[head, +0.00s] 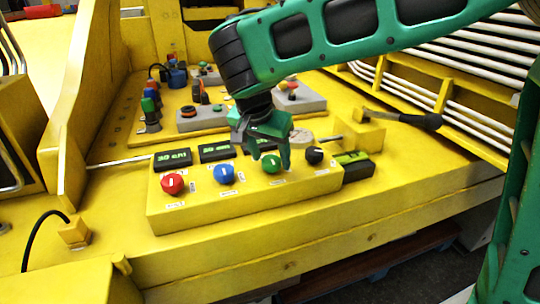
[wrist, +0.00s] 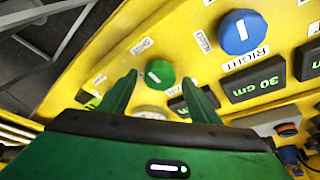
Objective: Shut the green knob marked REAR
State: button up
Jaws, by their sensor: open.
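The green knob (head: 271,164) sits on the sloped front of the yellow control box (head: 215,201), between a blue knob (head: 224,174) and a black knob (head: 314,155). My gripper (head: 270,160) is just above the green knob in the head view, its fingers pointing down. In the wrist view the green knob (wrist: 160,74) lies between and slightly beyond the two open green fingers, with a white mark on its face. The fingers look apart from it. The label beside it is too small to read surely in the head view.
A red knob (head: 172,184) is at the box's left. Dark displays (head: 173,159) stand behind the knobs, the nearest to the green one partly hidden by my gripper.

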jog(key=v, duration=1)
jog(key=shift+r, duration=0.35)
jog(key=s+d+f+g, duration=0.1)
jog(key=s+d+f, duration=0.15)
jog(key=d, duration=1.25)
jog(key=s+d+f+g, duration=0.2)
jog(key=d+f, duration=0.1)
jog(key=d, duration=1.2)
jog(key=s+d+f+y, duration=0.1)
jog(key=s+d+f, duration=0.3)
jog(key=s, duration=0.6)
jog(key=s+d+f+g+y, duration=0.1)
jog(key=s+d+f, duration=0.4)
jog(key=s, duration=0.4)
jog(key=shift+s+d+f, duration=0.3)
jog(key=shift+s, duration=0.05)
